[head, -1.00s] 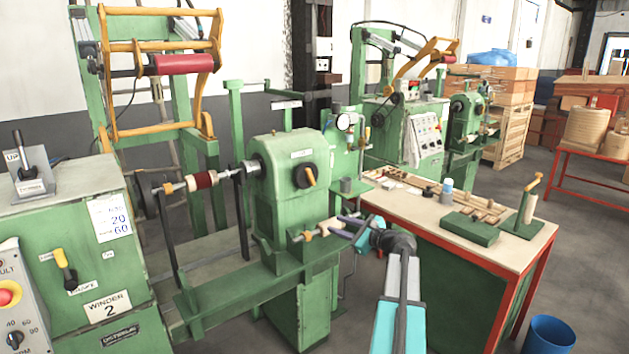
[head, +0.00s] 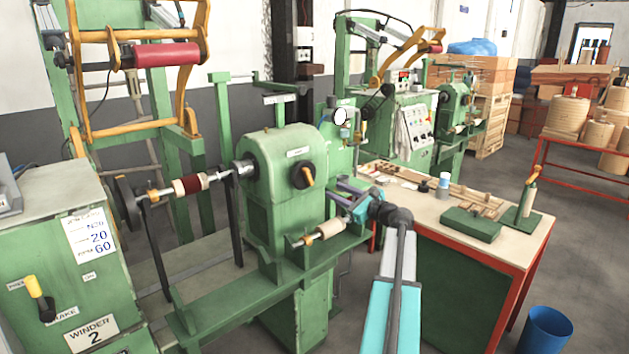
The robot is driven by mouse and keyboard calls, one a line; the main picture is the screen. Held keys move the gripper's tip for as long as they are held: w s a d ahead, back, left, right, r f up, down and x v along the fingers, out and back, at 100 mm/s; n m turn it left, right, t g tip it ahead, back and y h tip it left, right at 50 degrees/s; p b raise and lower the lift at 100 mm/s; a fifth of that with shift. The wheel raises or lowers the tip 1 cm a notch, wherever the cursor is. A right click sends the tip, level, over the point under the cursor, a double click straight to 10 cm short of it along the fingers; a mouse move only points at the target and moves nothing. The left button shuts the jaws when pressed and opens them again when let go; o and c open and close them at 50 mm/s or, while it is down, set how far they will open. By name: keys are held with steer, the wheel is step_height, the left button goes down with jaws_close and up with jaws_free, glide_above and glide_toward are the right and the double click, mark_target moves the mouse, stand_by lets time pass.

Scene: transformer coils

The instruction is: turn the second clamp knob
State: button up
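The green winder (head: 285,190) stands in the middle. Its black dial with a yellow-orange handle (head: 306,175) is on the headstock's right face. A shaft runs left from the headstock with a dark red coil (head: 190,184) and a small brass-coloured knob or collar (head: 153,194) beside it. A rod with a pale wooden piece (head: 331,228) and a small tan knob (head: 308,239) lies along the front ledge. I cannot tell which part is the second clamp knob. My gripper (head: 334,190) points left, right of the headstock and above the rod. Its fingers look apart and empty.
A red-framed workbench (head: 480,255) holds a green block (head: 471,225), a tool stand and small parts. A blue bin (head: 545,330) stands on the floor at the lower right. The control cabinet (head: 60,260) is at the left. A second winder stands behind.

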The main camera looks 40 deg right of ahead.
mark_target(310, 179)
steer(key=shift+d, duration=0.2)
steer(key=w+p, duration=0.1)
steer(key=w, duration=0.3)
steer(key=w+p, duration=0.1)
steer(key=w, duration=0.8)
steer(key=shift+w+d+p, duration=0.15)
steer(key=shift+d+p, duration=0.2)
steer(key=shift+p, duration=0.05)
jaws_close()
steer(key=shift+a+f, duration=0.1)
